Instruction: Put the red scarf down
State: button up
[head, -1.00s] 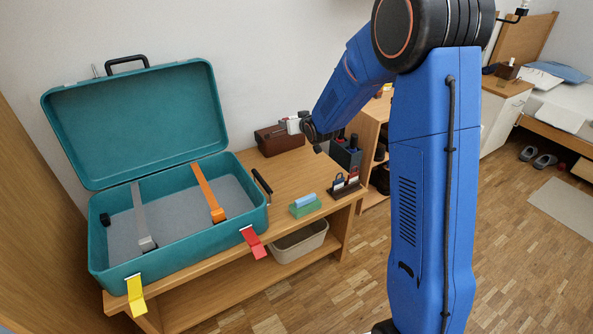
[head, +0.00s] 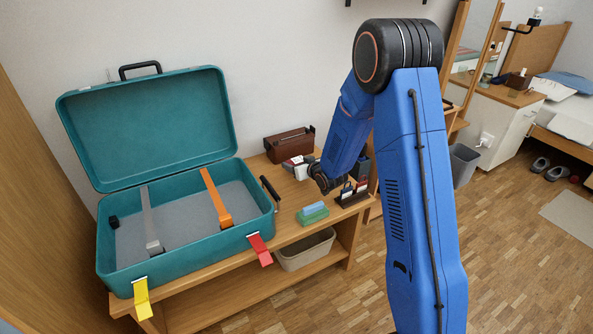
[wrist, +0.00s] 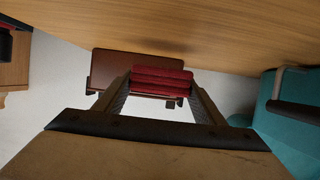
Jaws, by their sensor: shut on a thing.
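The red scarf (wrist: 162,82) is a folded, layered red bundle between the fingertips of my gripper (wrist: 160,96) in the wrist view. My gripper is shut on it. In the head view my gripper (head: 300,168) is low over the table, right of the suitcase and in front of the brown box. Only a small bit of the scarf shows there, and I cannot tell whether it touches the tabletop.
The open teal suitcase (head: 185,252) stands on the wooden table (head: 262,180), left of my gripper. A brown box (head: 289,144) is behind my gripper. A green block (head: 313,217) and a dark card stand (head: 352,198) are in front. A beige bin (head: 306,254) sits below.

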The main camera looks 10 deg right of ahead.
jog(key=shift+f, duration=1.65)
jog(key=o, duration=1.1)
jog(key=shift+f, duration=0.1)
